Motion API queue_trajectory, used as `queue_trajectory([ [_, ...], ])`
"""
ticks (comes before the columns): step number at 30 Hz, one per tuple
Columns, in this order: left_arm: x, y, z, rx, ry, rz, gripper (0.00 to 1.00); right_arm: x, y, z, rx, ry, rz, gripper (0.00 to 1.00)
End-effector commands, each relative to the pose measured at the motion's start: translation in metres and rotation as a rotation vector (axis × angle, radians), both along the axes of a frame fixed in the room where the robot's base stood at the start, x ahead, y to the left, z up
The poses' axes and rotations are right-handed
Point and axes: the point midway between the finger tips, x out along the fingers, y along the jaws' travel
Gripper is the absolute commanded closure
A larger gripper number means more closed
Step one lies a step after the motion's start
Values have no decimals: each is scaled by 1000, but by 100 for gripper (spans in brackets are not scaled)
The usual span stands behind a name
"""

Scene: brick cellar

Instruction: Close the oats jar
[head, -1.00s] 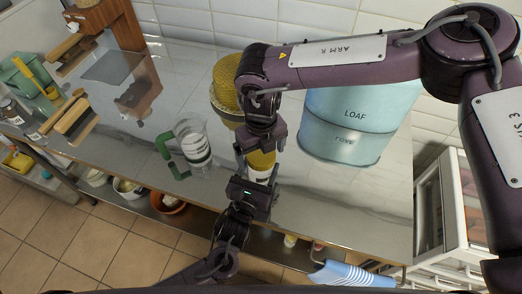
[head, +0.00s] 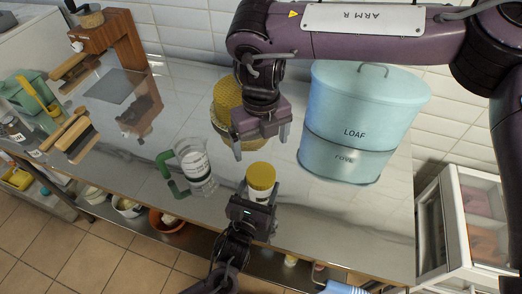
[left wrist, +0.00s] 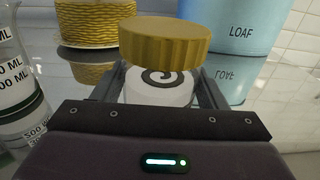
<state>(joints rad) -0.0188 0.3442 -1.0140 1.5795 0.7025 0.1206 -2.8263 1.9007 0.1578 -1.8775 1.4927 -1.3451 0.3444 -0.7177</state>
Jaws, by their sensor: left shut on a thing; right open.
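The oats jar (head: 258,194) is a small white jar near the counter's front edge. A spiral mark shows on its white body (left wrist: 160,86) in the left wrist view. A ribbed mustard-yellow lid (head: 261,176) rests on top of the jar; it is wider than the body (left wrist: 166,42). I cannot tell whether it is fully seated. My left gripper (head: 260,197) is shut on the jar's body from the front, its fingers at both sides. My right gripper (head: 262,145) is open and empty, pointing down, behind and above the lid and apart from it.
A yellow woven container (head: 226,94) stands behind the right gripper. A glass measuring jug (head: 196,168) with a green handle stands left of the jar. A large pale-blue LOAF bin (head: 358,120) stands at back right. The reflective counter (head: 325,222) is clear right of the jar.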

Motion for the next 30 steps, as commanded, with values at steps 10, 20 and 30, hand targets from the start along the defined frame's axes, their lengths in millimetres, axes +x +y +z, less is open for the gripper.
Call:
queue_trajectory([
  [10, 0, 0, 1, -2, -2, 0, 31, 0, 0, 3, 0, 1, 0, 8],
  [20, 0, 0, 0, 0, -1, 0, 8, 0, 0, 3, 0, 0, 0, 8],
  [30, -26, 9, -2, 0, 2, -1, 8, 0, 0, -3, 0, 0, 1, 8],
])
